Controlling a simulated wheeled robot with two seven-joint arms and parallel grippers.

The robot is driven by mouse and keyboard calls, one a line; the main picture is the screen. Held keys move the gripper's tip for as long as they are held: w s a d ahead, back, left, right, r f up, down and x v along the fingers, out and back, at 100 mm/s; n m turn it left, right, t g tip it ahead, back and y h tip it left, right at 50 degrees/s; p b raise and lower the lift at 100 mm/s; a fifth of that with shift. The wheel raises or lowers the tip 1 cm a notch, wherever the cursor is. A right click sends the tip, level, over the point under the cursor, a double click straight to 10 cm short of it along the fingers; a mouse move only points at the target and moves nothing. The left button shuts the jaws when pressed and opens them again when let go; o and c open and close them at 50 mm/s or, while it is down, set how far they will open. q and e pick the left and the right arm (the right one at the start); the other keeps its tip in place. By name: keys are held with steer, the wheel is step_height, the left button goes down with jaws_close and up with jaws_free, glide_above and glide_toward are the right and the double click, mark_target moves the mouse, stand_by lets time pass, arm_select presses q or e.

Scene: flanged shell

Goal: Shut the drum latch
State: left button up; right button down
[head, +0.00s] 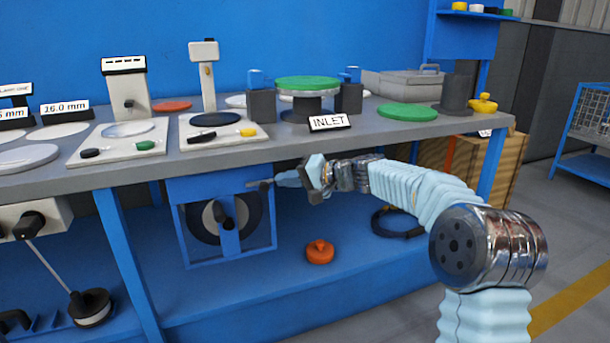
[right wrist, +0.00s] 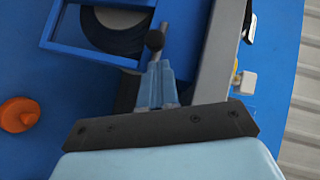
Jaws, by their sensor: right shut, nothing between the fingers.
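A blue square frame (head: 274,222) hangs under the bench and holds a dark drum (head: 253,212) with a pale centre. A blue bar with a dark handle (head: 218,212) crosses the drum's front. My right gripper (head: 277,181) is shut and empty at the frame's upper right corner. A small dark knob on a grey rod (head: 258,184) lies right at its fingertips. In the right wrist view the knob (right wrist: 154,40) is just beyond the shut fingers (right wrist: 155,68); I cannot tell whether they touch. The drum (right wrist: 112,32) is partly cut off there. My left gripper is out of view.
The grey bench top (head: 290,140) is just above my right gripper, with an INLET sign (head: 330,122) and a green-topped stand (head: 308,84). An orange knobbed piece (head: 320,252) and a dark ring (head: 398,224) lie on the blue lower shelf.

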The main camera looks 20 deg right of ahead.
mark_target(267, 185)
steer(key=shift+a+f, duration=0.3)
steer(key=shift+a, duration=0.4)
steer(key=a+b, duration=0.1)
steer(key=a, duration=0.2)
steer(key=shift+s+a+f+b, duration=0.1)
steer(key=shift+a+b, duration=0.15)
steer(key=shift+b, duration=0.15)
steer(key=shift+a, duration=0.1)
